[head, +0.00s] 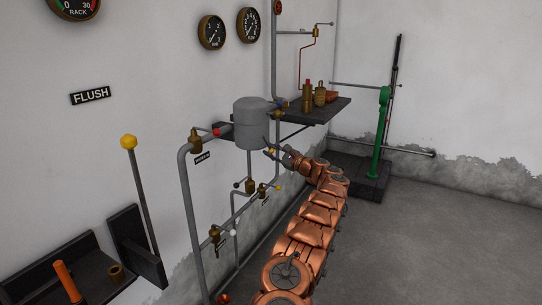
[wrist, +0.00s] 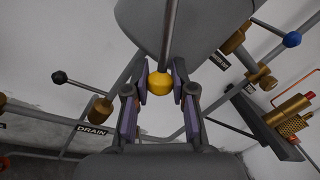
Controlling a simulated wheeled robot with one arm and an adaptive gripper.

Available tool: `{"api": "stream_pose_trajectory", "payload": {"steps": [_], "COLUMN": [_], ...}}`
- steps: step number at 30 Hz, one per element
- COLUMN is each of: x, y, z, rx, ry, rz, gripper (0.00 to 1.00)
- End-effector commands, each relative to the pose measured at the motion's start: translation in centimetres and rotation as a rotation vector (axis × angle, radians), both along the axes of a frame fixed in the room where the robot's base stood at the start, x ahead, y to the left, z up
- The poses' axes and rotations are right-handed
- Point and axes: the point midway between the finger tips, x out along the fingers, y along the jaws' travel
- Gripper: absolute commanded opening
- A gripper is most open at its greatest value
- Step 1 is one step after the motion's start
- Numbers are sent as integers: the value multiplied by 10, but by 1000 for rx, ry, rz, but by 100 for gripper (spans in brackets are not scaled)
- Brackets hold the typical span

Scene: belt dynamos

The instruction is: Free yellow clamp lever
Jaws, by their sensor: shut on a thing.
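The yellow clamp lever shows in the wrist view as a yellow ball knob (wrist: 160,83) on a thin grey rod that runs up in front of a grey tank (wrist: 205,22). My gripper (wrist: 160,88) has its two purple-padded fingers on either side of this knob, shut on it. In the head view my gripper (head: 268,149) is at the lower right of the grey tank (head: 256,122), and a small spot of yellow shows at its fingers. The lever's far end and the clamp itself cannot be made out.
A black-knobbed valve (wrist: 59,77) is near the DRAIN label (wrist: 91,129); a blue knob (wrist: 292,39) is at right. Pipes (head: 186,200) run left of my arm. A shelf (head: 318,112) holds brass parts. Another yellow-knobbed lever (head: 128,141) stands far left. Floor at right is clear.

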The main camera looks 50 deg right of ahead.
Motion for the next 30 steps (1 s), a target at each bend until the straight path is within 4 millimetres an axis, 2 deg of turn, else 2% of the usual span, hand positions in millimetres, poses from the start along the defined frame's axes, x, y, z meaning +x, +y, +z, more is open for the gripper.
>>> {"api": "stream_pose_trajectory", "payload": {"steps": [13, 14, 21, 30], "x": [1, 1, 0, -1], "y": [0, 0, -1, -1], "z": [0, 0, 0, 0], "rx": [-7, -6, -6, -6], "ry": [-1, 0, -1, -1], "rz": [1, 1, 0, -1], "gripper": [0, 27, 51, 51]}}
